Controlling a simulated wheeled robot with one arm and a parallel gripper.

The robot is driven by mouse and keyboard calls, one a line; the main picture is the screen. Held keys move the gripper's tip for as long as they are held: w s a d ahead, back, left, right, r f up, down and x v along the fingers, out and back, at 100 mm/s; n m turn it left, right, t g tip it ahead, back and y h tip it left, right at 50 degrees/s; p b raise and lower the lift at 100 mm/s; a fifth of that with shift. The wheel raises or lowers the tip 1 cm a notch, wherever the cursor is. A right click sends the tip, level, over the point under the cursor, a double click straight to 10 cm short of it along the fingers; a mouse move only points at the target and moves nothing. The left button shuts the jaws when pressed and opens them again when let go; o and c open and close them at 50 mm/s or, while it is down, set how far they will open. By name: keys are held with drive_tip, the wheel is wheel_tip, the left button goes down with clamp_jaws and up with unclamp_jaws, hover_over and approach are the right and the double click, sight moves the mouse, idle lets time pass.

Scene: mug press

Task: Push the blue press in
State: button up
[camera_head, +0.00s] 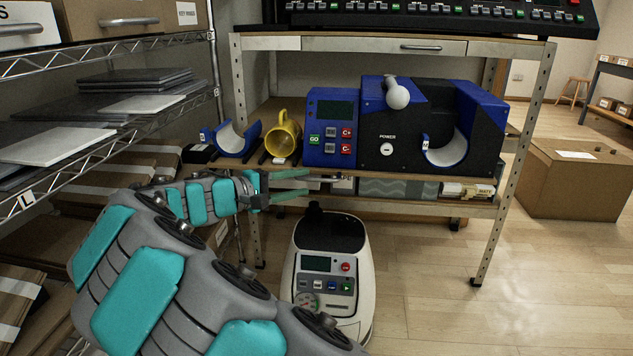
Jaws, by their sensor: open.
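The blue and black mug press (378,128) stands on the shelf of a metal rack. It has a blue control panel with a dark screen, a white knob on top and an open, white-lined curved cradle (448,149) at its right. A yellow mug (284,138) lies on its side just left of the control panel. A separate blue, white-lined curved piece (240,136) sits left of the mug. My gripper (306,183) is open and empty, in front of and slightly below the shelf edge under the mug. It appears apart from the press and mug.
A wire shelf (112,140) with dark boards and boxes fills the left side. A white machine (328,265) with a black top stands on the floor below my gripper. A drawer (385,46) and an audio-style console are above the press. Floor at right is clear before a cardboard box (575,185).

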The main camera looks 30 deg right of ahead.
sight(316, 180)
drive_tip(key=shift+x, duration=2.7)
drive_tip(key=shift+c, duration=0.3)
clamp_jaws()
drive_tip(key=shift+f, duration=0.1)
